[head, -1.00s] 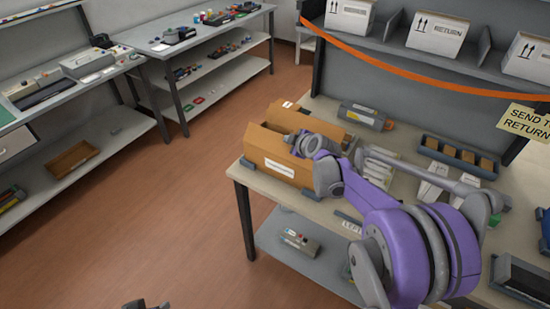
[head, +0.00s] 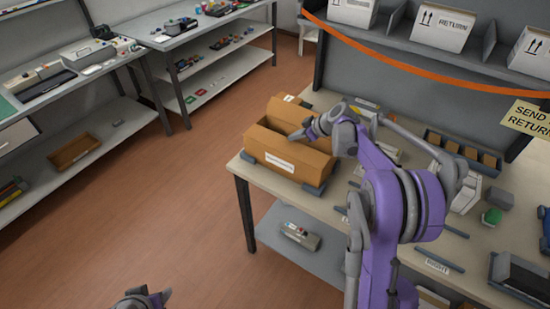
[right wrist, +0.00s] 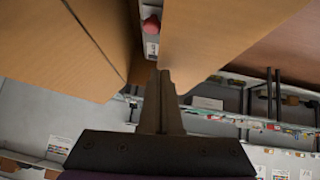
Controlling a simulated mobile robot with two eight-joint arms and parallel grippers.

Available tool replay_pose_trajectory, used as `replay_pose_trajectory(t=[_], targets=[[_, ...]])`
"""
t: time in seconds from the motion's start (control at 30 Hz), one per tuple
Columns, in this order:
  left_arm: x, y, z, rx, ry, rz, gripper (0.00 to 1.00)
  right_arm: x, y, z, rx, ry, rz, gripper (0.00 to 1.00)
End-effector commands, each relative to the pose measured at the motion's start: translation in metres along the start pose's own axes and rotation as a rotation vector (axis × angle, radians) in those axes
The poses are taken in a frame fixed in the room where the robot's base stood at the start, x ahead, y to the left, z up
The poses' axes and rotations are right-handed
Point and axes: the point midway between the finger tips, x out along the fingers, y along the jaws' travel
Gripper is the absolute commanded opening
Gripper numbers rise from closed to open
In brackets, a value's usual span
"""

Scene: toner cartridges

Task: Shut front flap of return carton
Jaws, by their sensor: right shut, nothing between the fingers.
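The return carton (head: 262,152) is a brown cardboard box at the left end of the workbench, with a white label on its near side. Its top is open, and a cardboard panel on the near side stands up. My right gripper (head: 293,136) is shut and empty, with its tips over the carton's opening. In the right wrist view the closed fingers (right wrist: 163,78) point between brown cardboard panels (right wrist: 225,38); contact cannot be told. My left gripper (head: 146,296) shows only partly at the bottom edge, and its jaws are unclear.
The workbench (head: 335,192) also holds a dark tray of brown blocks (head: 466,152) and a green item (head: 492,216). A shelf with white return boxes (head: 441,28) and an orange strap stands behind. Open floor (head: 150,215) lies left of the bench.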

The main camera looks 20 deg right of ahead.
Motion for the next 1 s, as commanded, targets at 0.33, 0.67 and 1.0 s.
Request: replay_pose_trajectory(t=[0.33, 0.67, 1.0], targets=[[0.001, 0.0, 0.001, 0.0, -0.001, 0.0, 0.5, 0.002, 0.0, 0.001, -0.002, 0.0, 0.001, 0.0], [0.0, 0.0, 0.001, 0.0, -0.001, 0.0, 0.5, 0.002, 0.0, 0.001, -0.002, 0.0, 0.002, 0.0], [-0.006, 0.0, -0.008, 0.0, 0.008, 0.0, 0.5, -0.008, 0.002, -0.009, -0.003, 0.001, 0.003, 0.0]])
